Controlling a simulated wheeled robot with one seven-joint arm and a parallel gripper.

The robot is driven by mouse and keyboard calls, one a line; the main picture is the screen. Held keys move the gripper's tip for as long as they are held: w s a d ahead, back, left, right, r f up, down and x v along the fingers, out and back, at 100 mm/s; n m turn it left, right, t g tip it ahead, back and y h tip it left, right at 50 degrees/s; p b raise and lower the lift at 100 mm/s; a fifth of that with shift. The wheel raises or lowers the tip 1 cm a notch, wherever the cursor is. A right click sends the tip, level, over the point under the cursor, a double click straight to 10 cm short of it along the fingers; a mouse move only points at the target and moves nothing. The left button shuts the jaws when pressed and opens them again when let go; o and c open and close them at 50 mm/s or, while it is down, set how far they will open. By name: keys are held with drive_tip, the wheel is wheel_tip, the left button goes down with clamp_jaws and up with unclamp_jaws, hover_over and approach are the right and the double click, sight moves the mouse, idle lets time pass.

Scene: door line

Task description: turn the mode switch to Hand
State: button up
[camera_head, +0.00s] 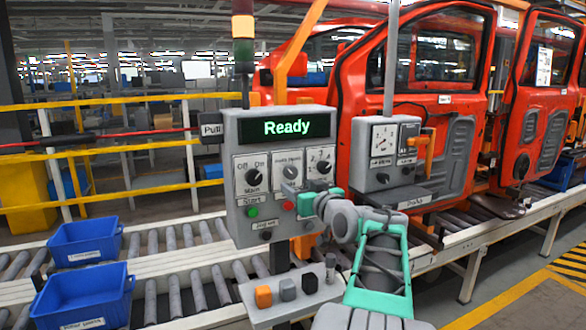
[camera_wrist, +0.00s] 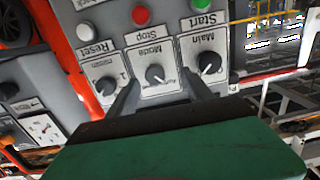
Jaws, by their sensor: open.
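The mode switch is a dark round knob (camera_wrist: 155,75) on a white plate marked Mode, the middle of three knobs in the wrist view. It is also the middle knob (camera_head: 290,172) on the grey control box in the head view. Its pale pointer mark seems to point toward the lower right in the upside-down wrist view; the small position labels are too blurred to read surely. My gripper (camera_wrist: 165,92) is open, with dark fingers on either side of the mode plate, apart from the knob as far as I can tell. In the head view my gripper (camera_head: 309,203) is at the box's lower right, its fingers mostly hidden.
The Main knob (camera_head: 252,178) and a third knob (camera_head: 323,167) flank the switch. The green Start button (camera_head: 252,212) and red Stop button (camera_head: 288,205) sit below. The display (camera_head: 283,127) reads Ready. A gauge box (camera_head: 386,150) stands right; blue bins (camera_head: 85,241) stand left.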

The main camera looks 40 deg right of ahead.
sight(292, 173)
drive_tip(key=w+d+p, duration=0.1)
drive_tip(key=w, duration=0.1)
drive_tip(key=w+d+p, duration=0.1)
drive_tip(key=w, duration=0.1)
drive_tip(key=w+d+r+p, duration=0.1)
drive_tip(key=w, duration=0.2)
drive_tip(key=shift+d+r, duration=0.1)
drive_tip(key=shift+d, duration=0.1)
drive_tip(key=shift+s, duration=0.1)
clamp_jaws()
